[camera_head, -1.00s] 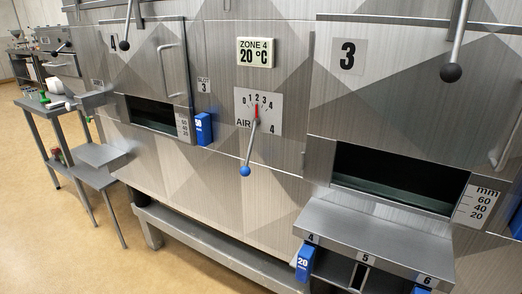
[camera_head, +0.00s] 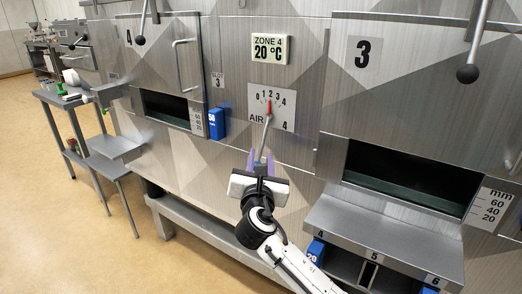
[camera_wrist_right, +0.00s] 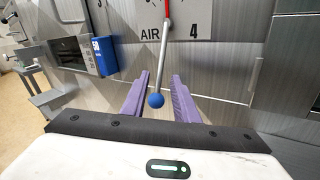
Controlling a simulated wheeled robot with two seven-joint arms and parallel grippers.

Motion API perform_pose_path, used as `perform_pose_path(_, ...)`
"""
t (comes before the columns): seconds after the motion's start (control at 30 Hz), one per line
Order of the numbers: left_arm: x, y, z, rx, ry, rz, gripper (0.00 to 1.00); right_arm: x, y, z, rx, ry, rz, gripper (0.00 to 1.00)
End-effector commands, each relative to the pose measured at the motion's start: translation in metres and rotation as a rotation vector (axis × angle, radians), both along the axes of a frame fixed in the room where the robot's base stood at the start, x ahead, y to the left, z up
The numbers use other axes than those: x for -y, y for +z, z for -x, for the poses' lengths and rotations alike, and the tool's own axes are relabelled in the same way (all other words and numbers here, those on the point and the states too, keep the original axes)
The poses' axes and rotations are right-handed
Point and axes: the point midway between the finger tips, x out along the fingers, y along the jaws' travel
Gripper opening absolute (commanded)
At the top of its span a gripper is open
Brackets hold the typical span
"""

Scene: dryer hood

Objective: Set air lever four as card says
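The air lever four (camera_head: 265,135) is a thin grey rod with a red pointer on a white plate (camera_head: 284,110) marked 0 to 4, "AIR" and "4". The red pointer stands at about 2. The lever's blue ball (camera_wrist_right: 156,100) shows in the right wrist view between the fingers; in the head view my gripper hides it. My right gripper (camera_head: 261,160) has its purple fingers spread, one on each side of the ball, with visible gaps. It also shows in the right wrist view (camera_wrist_right: 155,97). I see no card with a setting. My left gripper is not in view.
The "ZONE 4 20 °C" display (camera_head: 270,49) is above the plate. A blue block (camera_head: 216,123) sits left of the lever, below the slot 3 label. A slotted shelf (camera_head: 385,236) juts out at lower right. A side table (camera_head: 62,100) stands at left.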

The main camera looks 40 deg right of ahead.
Motion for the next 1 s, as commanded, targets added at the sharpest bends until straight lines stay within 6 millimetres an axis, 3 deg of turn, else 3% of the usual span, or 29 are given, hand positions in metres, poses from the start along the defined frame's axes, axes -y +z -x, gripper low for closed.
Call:
perform_pose_path(0.3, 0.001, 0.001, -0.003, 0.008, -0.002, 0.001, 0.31, 0.028, 0.0, -0.038, 0.001, 0.001, -0.003, 0.27)
perform_pose_path(0.67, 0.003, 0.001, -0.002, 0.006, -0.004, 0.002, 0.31, 0.032, -0.001, -0.044, 0.001, 0.001, -0.004, 0.27)
perform_pose_path(0.87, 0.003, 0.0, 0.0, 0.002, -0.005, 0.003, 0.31, 0.032, -0.001, -0.044, 0.0, 0.002, -0.004, 0.0)
perform_pose_path(1.0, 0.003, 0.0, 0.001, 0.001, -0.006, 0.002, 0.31, 0.032, -0.001, -0.044, 0.0, 0.002, -0.004, 0.0)
